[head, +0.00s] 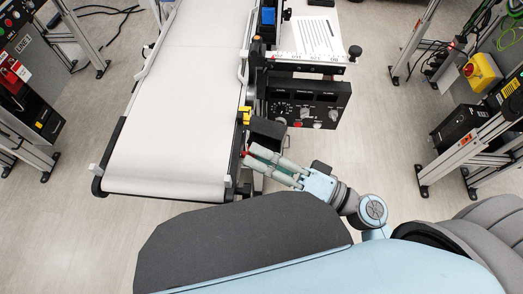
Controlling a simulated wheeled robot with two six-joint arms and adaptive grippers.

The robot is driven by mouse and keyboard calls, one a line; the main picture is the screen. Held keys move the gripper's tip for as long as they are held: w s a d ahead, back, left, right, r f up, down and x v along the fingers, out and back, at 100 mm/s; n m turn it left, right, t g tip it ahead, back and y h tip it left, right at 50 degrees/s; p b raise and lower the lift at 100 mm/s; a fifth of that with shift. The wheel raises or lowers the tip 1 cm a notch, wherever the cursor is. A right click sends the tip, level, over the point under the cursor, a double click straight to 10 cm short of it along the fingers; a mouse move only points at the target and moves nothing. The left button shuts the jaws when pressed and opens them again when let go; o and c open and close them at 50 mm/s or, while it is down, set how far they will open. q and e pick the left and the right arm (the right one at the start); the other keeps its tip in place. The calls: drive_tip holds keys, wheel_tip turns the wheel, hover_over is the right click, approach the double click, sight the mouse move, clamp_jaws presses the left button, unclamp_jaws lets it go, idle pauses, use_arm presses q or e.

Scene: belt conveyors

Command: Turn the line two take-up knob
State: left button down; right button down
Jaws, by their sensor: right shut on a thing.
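My right gripper (249,156) reaches in from the right to the near right corner of the middle conveyor (178,95). Its two fingers point left and are closed on a small part at the belt's side, just below a black block (267,132). I take this part to be the take-up knob; the fingers hide most of it, and only a little red shows at the fingertips. I cannot read a line number on it. My left gripper is out of view.
A black control panel (318,118) with knobs hangs beside the conveyor, below a white label plate (308,65). Yellow parts (245,115) sit on the belt's right edge. Other frames stand at left and right, including a yellow box with a red button (481,72).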

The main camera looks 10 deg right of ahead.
drive_tip(key=shift+r+m+h+p, duration=0.1)
drive_tip(key=shift+m+h+p, duration=0.3)
drive_tip(key=shift+m+p, duration=0.85)
drive_tip(key=c, duration=1.3)
unclamp_jaws()
drive_tip(key=r+v, duration=0.1)
drive_tip(key=v, duration=1.1)
drive_tip(key=shift+f, duration=0.45)
